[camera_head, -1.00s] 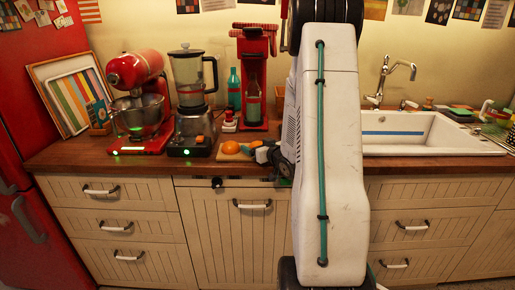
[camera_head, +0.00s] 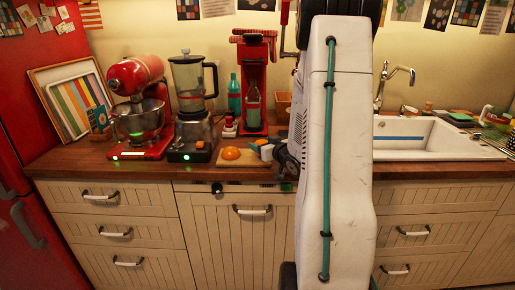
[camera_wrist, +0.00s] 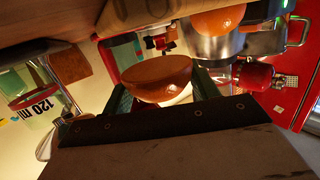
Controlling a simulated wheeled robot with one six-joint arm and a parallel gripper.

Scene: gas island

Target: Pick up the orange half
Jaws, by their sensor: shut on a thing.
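An orange half (camera_wrist: 158,78) sits between the two dark green fingers of my gripper (camera_wrist: 162,92) in the wrist view. My gripper is shut on it, and its rounded peel faces the camera. In the head view the held orange half (camera_head: 261,142) shows as a small orange patch beside my gripper (camera_head: 266,152), low over the board; I cannot tell whether it touches the board. A second orange half (camera_head: 231,153) rests on the cutting board to the left. It also shows at the top of the wrist view (camera_wrist: 218,20). My arm hides the counter right of the gripper.
The wooden cutting board (camera_head: 228,162) lies near the counter's front edge. A blender (camera_head: 190,100) and a red stand mixer (camera_head: 138,110) stand to the left. A red coffee machine (camera_head: 252,75) and a teal bottle (camera_head: 234,93) are behind. The sink (camera_head: 430,138) is to the right.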

